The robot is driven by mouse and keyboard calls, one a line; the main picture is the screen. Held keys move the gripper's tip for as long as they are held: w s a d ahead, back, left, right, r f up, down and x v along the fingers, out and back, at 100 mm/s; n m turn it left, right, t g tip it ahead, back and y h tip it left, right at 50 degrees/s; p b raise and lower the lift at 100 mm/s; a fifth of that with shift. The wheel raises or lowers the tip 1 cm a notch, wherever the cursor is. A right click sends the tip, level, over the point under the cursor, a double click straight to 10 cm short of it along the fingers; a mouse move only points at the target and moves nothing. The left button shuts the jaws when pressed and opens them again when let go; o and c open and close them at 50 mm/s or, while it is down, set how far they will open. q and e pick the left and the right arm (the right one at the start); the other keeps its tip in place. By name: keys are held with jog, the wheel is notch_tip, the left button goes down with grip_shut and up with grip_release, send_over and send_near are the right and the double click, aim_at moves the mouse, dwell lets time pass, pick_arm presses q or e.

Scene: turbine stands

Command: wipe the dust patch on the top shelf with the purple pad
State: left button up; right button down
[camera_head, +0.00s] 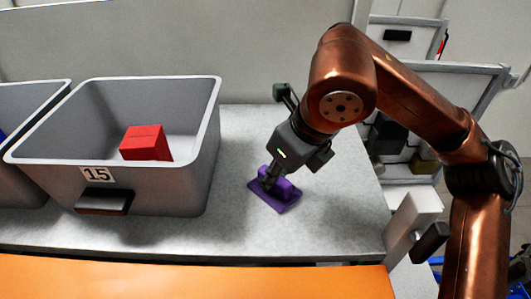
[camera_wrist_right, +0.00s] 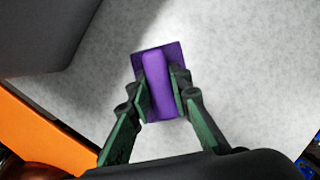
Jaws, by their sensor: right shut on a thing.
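The purple pad (camera_head: 283,202) is a flat square with a raised grip bar, at the right part of the grey shelf (camera_head: 345,217) in the head view. My right gripper (camera_head: 268,184) is shut on the pad's bar from above. In the right wrist view the bar of the purple pad (camera_wrist_right: 157,82) sits between the two green fingers of the right gripper (camera_wrist_right: 160,98). The pad is on or just above the shelf; I cannot tell which. I cannot make out a distinct dust patch. My left gripper does not show.
A grey bin (camera_head: 150,195) labelled 15 stands left of the pad, with a red block (camera_head: 145,143) inside. Another grey bin (camera_head: 30,190) is at the far left. An orange beam (camera_head: 200,280) runs along the front edge. The shelf around the pad is clear.

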jog(key=shift+a, duration=0.9)
jog(key=shift+d+r, duration=0.1)
jog(key=shift+r, duration=4)
jog(key=shift+s, duration=0.1)
